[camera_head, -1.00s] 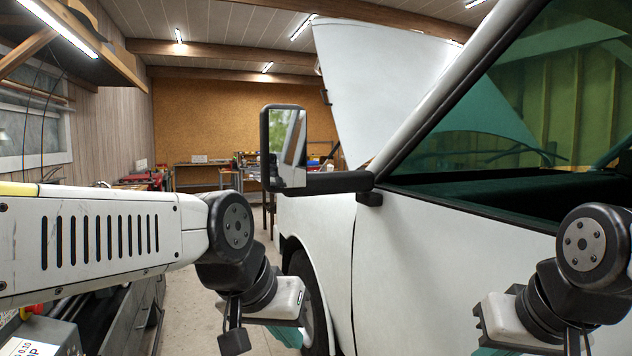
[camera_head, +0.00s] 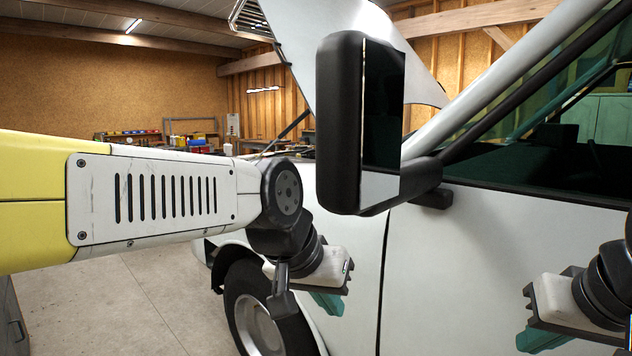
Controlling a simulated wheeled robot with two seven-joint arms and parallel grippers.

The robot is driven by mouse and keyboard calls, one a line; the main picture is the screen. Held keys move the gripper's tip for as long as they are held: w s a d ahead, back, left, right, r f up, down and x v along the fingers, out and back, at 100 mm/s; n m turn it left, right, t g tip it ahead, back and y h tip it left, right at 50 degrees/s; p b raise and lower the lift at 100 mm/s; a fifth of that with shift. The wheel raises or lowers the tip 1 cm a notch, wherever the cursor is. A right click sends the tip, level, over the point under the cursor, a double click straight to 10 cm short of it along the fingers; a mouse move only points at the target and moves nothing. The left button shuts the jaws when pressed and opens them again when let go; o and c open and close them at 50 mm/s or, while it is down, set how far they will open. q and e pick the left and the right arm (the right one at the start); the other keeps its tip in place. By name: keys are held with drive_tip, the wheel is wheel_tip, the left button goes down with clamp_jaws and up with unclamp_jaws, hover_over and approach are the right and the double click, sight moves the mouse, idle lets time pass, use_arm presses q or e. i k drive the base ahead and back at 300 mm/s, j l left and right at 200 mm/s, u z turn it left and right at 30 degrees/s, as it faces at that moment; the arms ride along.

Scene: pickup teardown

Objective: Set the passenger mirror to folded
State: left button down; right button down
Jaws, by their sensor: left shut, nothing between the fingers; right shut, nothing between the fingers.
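The passenger mirror is a tall black housing (camera_head: 340,125) in the middle of the head view, close to me. Its dark glass (camera_head: 383,110) faces right, seen at a steep angle. The housing stands out from the white door on a black arm (camera_head: 425,178), rather than lying flat along the window. My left gripper (camera_head: 328,302) is below and slightly left of the mirror, apart from it, with teal fingertips shut and empty. My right gripper (camera_head: 540,340) is low at the right, in front of the door and apart from the mirror, also shut and empty.
The white pickup door (camera_head: 450,270) fills the right side, with the side window above it. The front wheel (camera_head: 262,310) is behind my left gripper. The raised hood (camera_head: 300,40) is behind the mirror. Open concrete floor (camera_head: 130,305) lies at the left.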

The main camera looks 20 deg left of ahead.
sight(361, 171)
drive_tip(key=i+j+z, duration=0.15)
drive_tip(key=j+z, duration=0.7)
drive_tip(key=j, duration=0.2)
drive_tip(key=j+z, duration=0.45)
drive_tip(key=k+j+z, duration=0.1)
drive_tip(key=j+z, duration=0.15)
drive_tip(key=j, duration=0.25)
drive_tip(key=k+j+z, duration=0.2)
drive_tip(key=j, duration=0.25)
drive_tip(key=k+j+z, duration=0.1)
drive_tip(key=j+z, duration=0.15)
drive_tip(key=j, duration=0.2)
drive_tip(key=k+j+z, duration=0.2)
drive_tip(key=j, duration=0.2)
drive_tip(key=k+j+z, duration=0.25)
drive_tip(key=j, duration=0.15)
drive_tip(key=k+j+z, duration=0.25)
drive_tip(key=i+j, duration=0.05)
drive_tip(key=j, duration=0.05)
